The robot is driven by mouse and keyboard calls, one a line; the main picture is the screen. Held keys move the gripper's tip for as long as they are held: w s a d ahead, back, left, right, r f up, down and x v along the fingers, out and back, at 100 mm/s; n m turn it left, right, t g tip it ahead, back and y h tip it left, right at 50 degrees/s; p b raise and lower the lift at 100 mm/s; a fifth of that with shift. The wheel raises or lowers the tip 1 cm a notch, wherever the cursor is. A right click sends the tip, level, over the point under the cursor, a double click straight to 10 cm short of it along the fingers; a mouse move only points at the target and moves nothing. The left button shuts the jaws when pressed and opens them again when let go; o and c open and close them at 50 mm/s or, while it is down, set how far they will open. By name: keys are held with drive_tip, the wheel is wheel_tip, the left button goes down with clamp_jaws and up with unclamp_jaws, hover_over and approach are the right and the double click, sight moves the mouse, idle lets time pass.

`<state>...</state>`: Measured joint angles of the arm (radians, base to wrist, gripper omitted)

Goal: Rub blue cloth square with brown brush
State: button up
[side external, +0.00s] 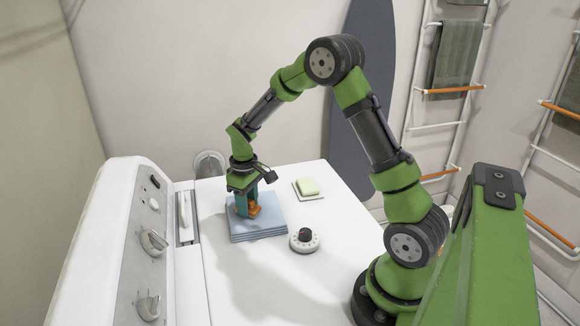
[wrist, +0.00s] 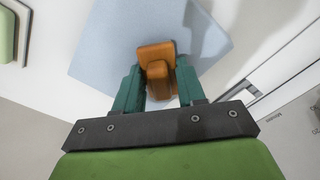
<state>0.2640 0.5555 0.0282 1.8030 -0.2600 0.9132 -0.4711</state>
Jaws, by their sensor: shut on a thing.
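The folded blue cloth square (side external: 268,222) lies in a flat stack on the white machine top. It also shows in the wrist view (wrist: 110,45), partly covered by my gripper. My gripper (side external: 247,208) points down over the cloth's left part. In the wrist view my gripper's teal fingers (wrist: 160,88) are shut on the brown brush (wrist: 155,55), around its raised handle. The brush also shows in the side view (side external: 254,209), low at the cloth. I cannot tell whether its underside touches the cloth.
A green soap-like block (side external: 307,186) sits on a small tray behind the cloth to the right. A round white timer with a dark knob (side external: 305,237) stands right of the cloth. A control panel with knobs (side external: 135,240) rises at the left. The machine top's front is clear.

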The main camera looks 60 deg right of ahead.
sight(275, 209)
drive_tip(key=s+d, duration=0.4)
drive_tip(key=s, duration=0.1)
drive_tip(key=shift+s+d, duration=0.25)
drive_tip(key=shift+d, duration=0.15)
wheel_tip(275, 209, up, 8)
idle(0.5)
idle(0.4)
